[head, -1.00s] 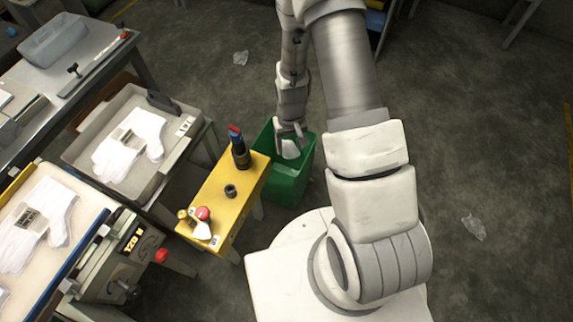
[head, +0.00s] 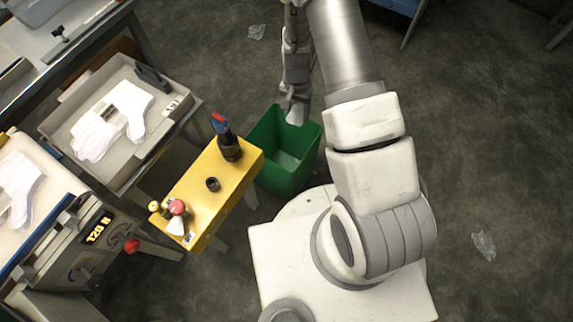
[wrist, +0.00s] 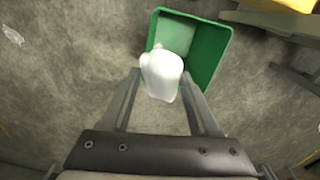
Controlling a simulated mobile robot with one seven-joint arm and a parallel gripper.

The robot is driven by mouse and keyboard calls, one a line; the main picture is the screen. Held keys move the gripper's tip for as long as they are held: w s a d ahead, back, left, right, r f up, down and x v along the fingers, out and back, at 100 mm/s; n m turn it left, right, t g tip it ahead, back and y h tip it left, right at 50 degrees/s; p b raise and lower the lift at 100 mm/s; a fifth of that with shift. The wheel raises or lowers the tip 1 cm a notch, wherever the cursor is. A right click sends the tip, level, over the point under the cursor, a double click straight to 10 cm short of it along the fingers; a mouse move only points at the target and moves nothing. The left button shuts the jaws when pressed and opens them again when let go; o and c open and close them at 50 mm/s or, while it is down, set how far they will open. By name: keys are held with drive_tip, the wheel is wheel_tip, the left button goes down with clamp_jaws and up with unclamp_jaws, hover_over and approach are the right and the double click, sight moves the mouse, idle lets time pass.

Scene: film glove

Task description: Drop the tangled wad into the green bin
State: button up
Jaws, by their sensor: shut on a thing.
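The wad (wrist: 162,73) is a whitish, translucent bundle. In the wrist view it sits between the fingertips of my gripper (wrist: 161,84), which is shut on it. The green bin (wrist: 210,58) shows beyond the wad, which overlaps the left part of its opening in that view. In the head view the bin (head: 283,178) stands on the floor beside the yellow stand, its visible interior pale at the bottom.
The yellow stand (head: 205,190) left of the bin carries a dark bottle (head: 229,146), a small dark ring (head: 212,184) and knobbed items. A grey tray (head: 150,150) with white gloves is further left. Clear plastic scraps (head: 484,245) lie on the otherwise open floor at right.

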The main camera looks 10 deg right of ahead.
drive_tip(key=w+f+m+b, duration=0.3)
drive_tip(key=f+m+b, duration=0.2)
drive_tip(key=f, duration=0.4)
drive_tip(key=w+f+m+b, duration=0.4)
drive_tip(key=f+m+b, duration=0.2)
drive_tip(key=f, duration=0.3)
drive_tip(key=shift+w+a+b, duration=0.15)
drive_tip(key=shift+a+b, duration=0.3)
drive_tip(key=shift+b, duration=0.3)
drive_tip(key=o, duration=1.4)
wheel_tip(320, 180, up, 17)
drive_tip(key=p, duration=0.5)
drive_tip(key=shift+r, duration=0.2)
